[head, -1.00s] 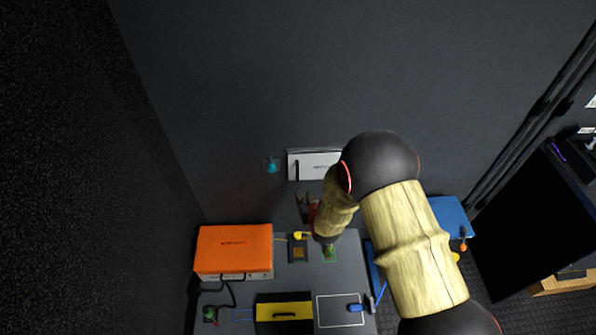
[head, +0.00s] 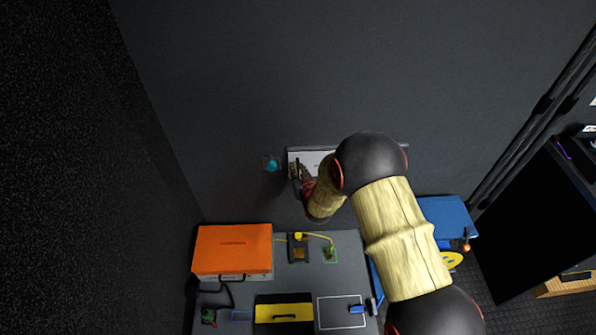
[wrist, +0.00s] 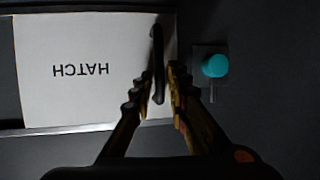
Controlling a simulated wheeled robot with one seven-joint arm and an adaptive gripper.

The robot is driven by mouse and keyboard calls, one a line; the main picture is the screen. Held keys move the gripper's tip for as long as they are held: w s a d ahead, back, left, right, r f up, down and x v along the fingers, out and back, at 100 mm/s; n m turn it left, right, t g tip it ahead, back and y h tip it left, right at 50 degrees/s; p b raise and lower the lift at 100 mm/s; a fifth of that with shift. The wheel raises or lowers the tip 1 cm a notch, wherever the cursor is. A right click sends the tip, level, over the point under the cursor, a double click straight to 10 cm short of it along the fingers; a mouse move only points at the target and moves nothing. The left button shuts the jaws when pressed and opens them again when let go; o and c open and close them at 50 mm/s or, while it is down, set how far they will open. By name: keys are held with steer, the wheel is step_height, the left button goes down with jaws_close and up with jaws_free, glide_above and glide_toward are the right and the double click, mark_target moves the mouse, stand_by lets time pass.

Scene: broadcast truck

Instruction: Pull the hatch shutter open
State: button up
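The hatch shutter is a white panel (head: 309,157) on the dark wall, partly hidden behind my arm in the head view. In the wrist view the shutter (wrist: 75,70) fills the left side and bears the word HATCH upside down. Its dark bar handle (wrist: 158,65) stands along the panel edge. My gripper (wrist: 158,85) is open, with one finger on each side of the handle's near end. I cannot tell whether either finger touches it. In the head view my gripper (head: 298,175) is at the shutter's left end.
A teal knob (wrist: 215,65) on a small plate sits beside the handle; it also shows in the head view (head: 271,164). Below are an orange case (head: 232,248), a yellow-and-black box (head: 284,309) and a blue box (head: 447,217). The wall above the shutter is clear.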

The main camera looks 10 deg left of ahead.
steer(key=shift+c, duration=1.3)
jaws_close()
